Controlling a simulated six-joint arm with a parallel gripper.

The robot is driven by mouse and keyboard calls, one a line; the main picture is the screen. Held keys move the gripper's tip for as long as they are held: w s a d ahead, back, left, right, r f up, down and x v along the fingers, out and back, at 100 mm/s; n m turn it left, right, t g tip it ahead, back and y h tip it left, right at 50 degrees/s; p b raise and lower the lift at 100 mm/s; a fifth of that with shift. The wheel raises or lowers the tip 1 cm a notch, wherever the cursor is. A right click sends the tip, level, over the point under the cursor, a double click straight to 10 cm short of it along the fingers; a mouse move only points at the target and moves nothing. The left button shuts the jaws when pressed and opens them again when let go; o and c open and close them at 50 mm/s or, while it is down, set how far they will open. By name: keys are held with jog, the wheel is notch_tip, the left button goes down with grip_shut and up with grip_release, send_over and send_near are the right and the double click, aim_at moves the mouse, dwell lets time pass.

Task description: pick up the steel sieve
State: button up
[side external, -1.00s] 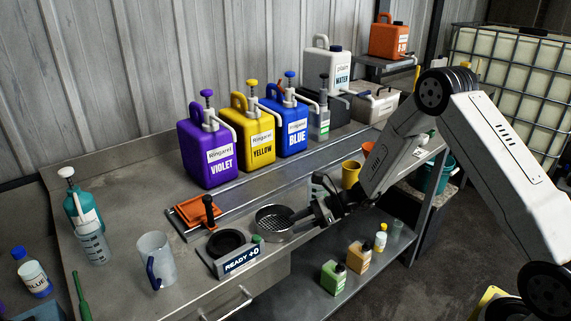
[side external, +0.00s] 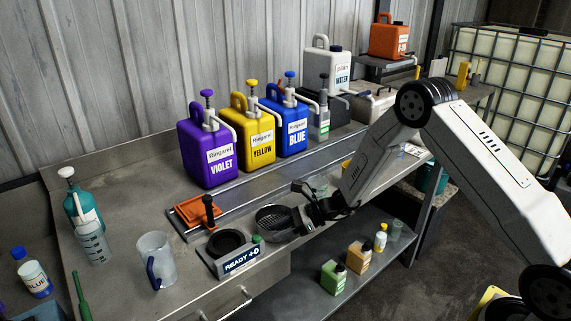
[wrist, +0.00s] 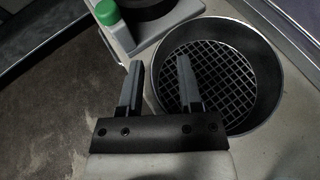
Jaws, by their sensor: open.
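The steel sieve (side external: 268,217) is a round pan with a mesh floor. It stands on the steel bench, right of the scale. In the wrist view the sieve (wrist: 228,75) fills the upper right. My gripper (side external: 297,208) is at the sieve's right side in the side view, its fingers open and empty. In the wrist view my gripper (wrist: 159,64) has its right finger over the mesh and its left finger outside the wall. The rim lies between the fingers. I cannot tell whether either finger touches it.
The scale (side external: 240,262), reading "READY +0", with a dark round pad and a green-capped item, is close left of the sieve. An orange tray (side external: 190,215) and violet, yellow and blue canisters stand behind. A clear jug (side external: 155,258) is at left. Small bottles sit on the lower shelf.

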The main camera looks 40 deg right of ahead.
grip_shut()
dwell(1.4)
